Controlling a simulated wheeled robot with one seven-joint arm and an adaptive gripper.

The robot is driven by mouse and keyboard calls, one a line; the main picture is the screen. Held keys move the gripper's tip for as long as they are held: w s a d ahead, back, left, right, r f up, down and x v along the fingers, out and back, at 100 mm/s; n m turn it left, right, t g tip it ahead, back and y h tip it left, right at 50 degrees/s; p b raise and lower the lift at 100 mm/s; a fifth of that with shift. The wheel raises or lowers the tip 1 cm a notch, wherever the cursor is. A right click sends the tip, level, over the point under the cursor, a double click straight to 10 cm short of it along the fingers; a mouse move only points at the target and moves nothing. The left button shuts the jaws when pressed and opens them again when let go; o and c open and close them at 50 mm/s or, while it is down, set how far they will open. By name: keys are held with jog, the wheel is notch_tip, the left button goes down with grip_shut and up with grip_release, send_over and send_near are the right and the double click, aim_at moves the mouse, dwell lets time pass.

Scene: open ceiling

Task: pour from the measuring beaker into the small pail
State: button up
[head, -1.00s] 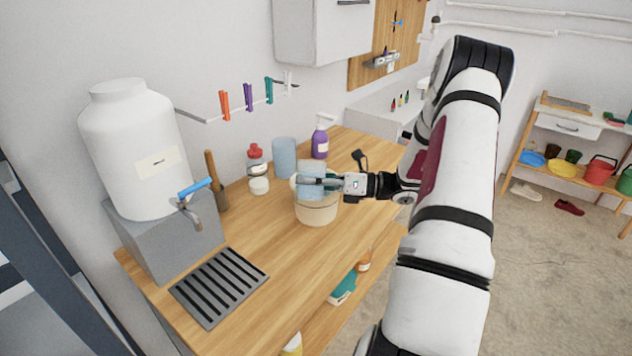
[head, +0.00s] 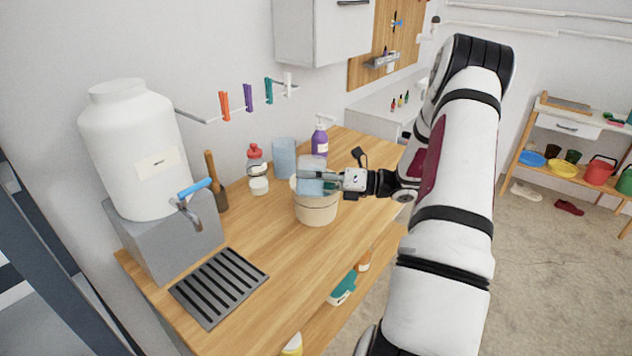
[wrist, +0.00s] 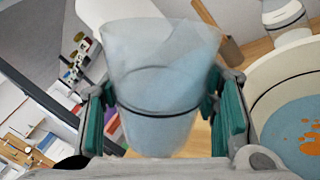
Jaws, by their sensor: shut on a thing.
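My gripper (head: 322,177) is shut on the measuring beaker (head: 312,164), a clear, bluish, tapered cup, just above the small pail (head: 316,211). In the wrist view the beaker (wrist: 160,100) sits between the two teal finger pads, and the room behind it is slanted, so my gripper appears rolled. The pail is cream-coloured with a dark band and stands on the wooden counter. In the wrist view the pail (wrist: 262,82) is at the right, beside the beaker, with blue and orange patches inside. I cannot tell whether liquid is flowing.
A blue translucent container (head: 284,157), a red-capped bottle (head: 256,160) and a purple pump bottle (head: 320,140) stand behind the pail. A white dispenser (head: 135,150) with a blue tap stands left, near a drain grate (head: 218,287). The counter front is clear.

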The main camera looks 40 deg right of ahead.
jog(key=shift+f+m, duration=0.2)
jog(key=shift+m, duration=0.9)
jog(key=shift+r+m+t, duration=0.3)
jog(key=shift+r+m, duration=0.1)
jog(key=shift+m, duration=0.5)
dwell(0.6)
jog(key=shift+w+d+f+m+b, duration=0.15)
jog(key=shift+f+m+b, duration=0.15)
jog(key=shift+m, duration=0.7)
dwell(0.4)
jog(key=shift+w+d+r+m+t+h+b, duration=0.35)
jog(key=shift+w+d+m, duration=0.2)
jog(key=shift+d+m, duration=0.35)
dwell(0.5)
jog(key=shift+w+f+m+p, duration=0.15)
jog(key=shift+m+p, duration=0.15)
jog(key=shift+m, duration=0.3)
jog(key=shift+f+m+p, duration=0.15)
jog(key=shift+m+p, duration=0.15)
jog(key=shift+m, duration=0.3)
dwell(0.4)
jog(key=shift+r+n+b, duration=0.1)
jog(key=shift+n+b, duration=0.35)
jog(key=shift+n, duration=0.15)
jog(key=shift+s+a+n, duration=0.35)
jog(key=shift+a+n, duration=0.15)
jog(key=shift+n, duration=0.3)
jog(key=shift+s+a+n, duration=0.3)
jog(key=shift+n, duration=0.2)
